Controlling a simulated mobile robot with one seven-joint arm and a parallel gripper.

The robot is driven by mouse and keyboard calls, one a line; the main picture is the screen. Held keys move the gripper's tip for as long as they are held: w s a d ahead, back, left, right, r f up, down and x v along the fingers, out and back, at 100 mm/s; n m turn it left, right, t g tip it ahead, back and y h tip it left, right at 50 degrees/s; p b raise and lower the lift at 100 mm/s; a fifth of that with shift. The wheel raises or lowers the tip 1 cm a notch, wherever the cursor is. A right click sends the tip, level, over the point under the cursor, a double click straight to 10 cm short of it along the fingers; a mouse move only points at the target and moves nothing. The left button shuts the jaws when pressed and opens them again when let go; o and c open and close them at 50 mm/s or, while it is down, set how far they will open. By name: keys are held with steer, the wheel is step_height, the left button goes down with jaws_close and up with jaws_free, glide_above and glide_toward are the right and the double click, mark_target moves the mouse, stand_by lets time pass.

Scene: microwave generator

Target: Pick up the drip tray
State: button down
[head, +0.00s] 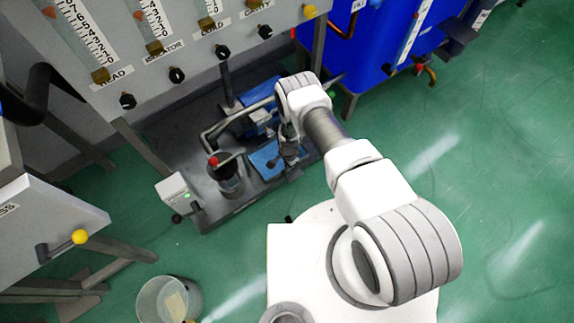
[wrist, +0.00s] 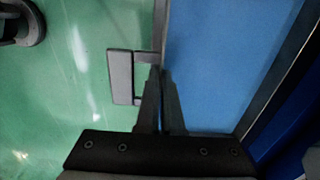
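The drip tray (wrist: 225,65) is a flat blue panel with a dark raised rim, filling the right half of the wrist view. A dark, flat handle (wrist: 121,77) juts from its left edge over the green floor. My gripper (wrist: 160,72) has its two dark fingers close together, with the tray's left rim between their tips beside the handle. The fingers hide the exact contact. In the head view, the blue tray (head: 266,158) sits low on the machine's dark base, and my gripper (head: 288,150) reaches down to its right side.
Pipes and a black cylinder with a red knob (head: 228,172) stand left of the tray. A control panel (head: 165,50) rises behind, and a blue tank (head: 375,40) stands at the back right. A clear bucket (head: 150,303) is on the floor at front left. Floor to the right is open.

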steer(key=shift+w+r+p, duration=0.1)
steer(key=shift+r+p, duration=0.85)
steer(key=shift+r, duration=0.95)
steer(key=d+r+p, duration=0.4)
steer(key=d+r, duration=0.2)
steer(key=d, duration=0.5)
steer(key=shift+d+r, duration=0.3)
steer(key=shift+r, duration=0.1)
steer(key=shift+r, duration=0.1)
steer(key=shift+r, duration=0.1)
